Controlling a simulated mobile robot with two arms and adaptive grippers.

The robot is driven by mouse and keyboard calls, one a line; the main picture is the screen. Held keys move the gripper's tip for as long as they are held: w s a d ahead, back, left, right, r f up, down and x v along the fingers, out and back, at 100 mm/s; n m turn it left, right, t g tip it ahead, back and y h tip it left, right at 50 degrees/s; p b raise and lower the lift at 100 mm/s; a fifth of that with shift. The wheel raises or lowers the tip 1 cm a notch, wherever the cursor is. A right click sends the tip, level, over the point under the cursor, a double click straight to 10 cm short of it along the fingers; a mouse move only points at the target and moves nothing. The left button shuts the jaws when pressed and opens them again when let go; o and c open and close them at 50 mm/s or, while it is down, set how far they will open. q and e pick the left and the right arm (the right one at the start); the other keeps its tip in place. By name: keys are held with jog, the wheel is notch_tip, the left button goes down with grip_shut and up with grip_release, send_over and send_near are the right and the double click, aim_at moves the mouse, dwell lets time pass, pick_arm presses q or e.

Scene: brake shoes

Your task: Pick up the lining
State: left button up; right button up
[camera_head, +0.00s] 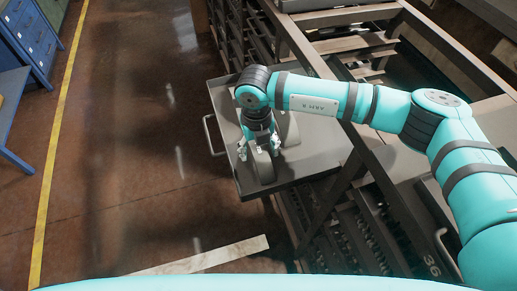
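Two grey curved pieces that look like linings stand on a grey metal tray (310,165). The nearer lining (263,168) is just below and between the fingers of my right gripper (260,147). The other lining (290,130) is just right of the gripper, partly hidden by my arm. My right gripper points down from above with its fingers spread apart. I cannot tell whether a finger touches the nearer lining. My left gripper is not in view.
The tray sticks out from a metal rack (345,38) with slatted shelves and has a handle (210,135) on its left. The brown floor (130,120) to the left is open. Blue drawers (28,38) stand beyond a yellow floor line (58,140).

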aim_at(258, 149)
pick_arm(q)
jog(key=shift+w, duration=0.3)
pick_arm(e)
grip_shut()
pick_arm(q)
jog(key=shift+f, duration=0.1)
pick_arm(e)
jog(key=shift+r, duration=0.15)
jog(key=shift+r+b, duration=0.5)
jog(key=shift+b, duration=0.15)
notch_tip(258, 149, up, 2)
jog(key=shift+s+a+b, duration=0.1)
jog(key=shift+s+b, duration=0.05)
jog(key=shift+b, duration=0.7)
pick_arm(q)
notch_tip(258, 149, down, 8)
jog(key=b, duration=0.5)
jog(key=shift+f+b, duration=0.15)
jog(key=shift+b, duration=0.15)
pick_arm(e)
jog(key=s+a+r, duration=0.1)
jog(key=s+a, duration=0.7)
jog(key=s, duration=0.5)
jog(key=shift+s+r, duration=0.2)
jog(key=shift+r, duration=0.2)
